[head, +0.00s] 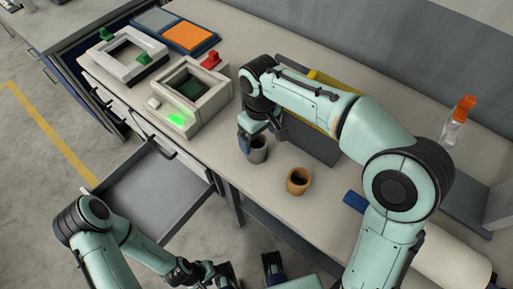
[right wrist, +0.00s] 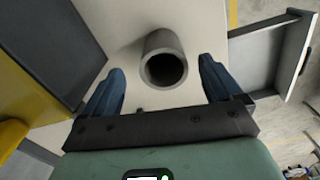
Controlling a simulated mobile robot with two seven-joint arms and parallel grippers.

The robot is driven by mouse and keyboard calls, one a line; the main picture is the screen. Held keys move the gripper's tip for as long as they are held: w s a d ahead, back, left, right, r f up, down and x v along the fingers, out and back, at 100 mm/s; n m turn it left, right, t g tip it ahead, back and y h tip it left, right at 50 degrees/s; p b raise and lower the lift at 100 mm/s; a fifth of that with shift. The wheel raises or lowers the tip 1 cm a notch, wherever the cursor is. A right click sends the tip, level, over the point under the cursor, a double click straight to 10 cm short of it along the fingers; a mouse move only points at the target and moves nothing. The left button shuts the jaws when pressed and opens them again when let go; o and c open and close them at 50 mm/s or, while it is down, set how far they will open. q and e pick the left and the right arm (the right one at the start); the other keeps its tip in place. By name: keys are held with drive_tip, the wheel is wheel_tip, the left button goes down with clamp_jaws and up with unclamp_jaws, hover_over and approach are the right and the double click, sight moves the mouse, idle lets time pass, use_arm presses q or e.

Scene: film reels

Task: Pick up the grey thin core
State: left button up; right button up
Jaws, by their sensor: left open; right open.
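The grey core (head: 258,155) is a hollow cylinder standing on the workbench, left of a brown core. In the right wrist view the grey core (right wrist: 166,50) shows its dark bore and thin wall between my two blue fingers. My right gripper (head: 262,139) is open and empty, just above and behind the grey core in the head view. I cannot tell whether a finger touches it. My left gripper (head: 250,272) is open and empty at the bottom edge, off the bench and partly cut off.
The brown core (head: 299,181) stands close by to the right. A grey panel (head: 310,139) with a yellow part stands behind. A square fixture (head: 190,95) with a green light is to the left. An open drawer (head: 157,190) juts out in front. A clear bottle (head: 453,128) stands far right.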

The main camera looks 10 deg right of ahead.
sight(257, 146)
drive_tip(key=shift+w+a+f+b, duration=0.1)
drive_tip(key=shift+a+f+b, duration=0.1)
drive_tip(key=shift+f, duration=1.15)
drive_tip(key=shift+a+f+b, duration=0.1)
drive_tip(key=shift+f+b, duration=0.1)
drive_tip(key=shift+f, duration=1.1)
drive_tip(key=c, duration=1.1)
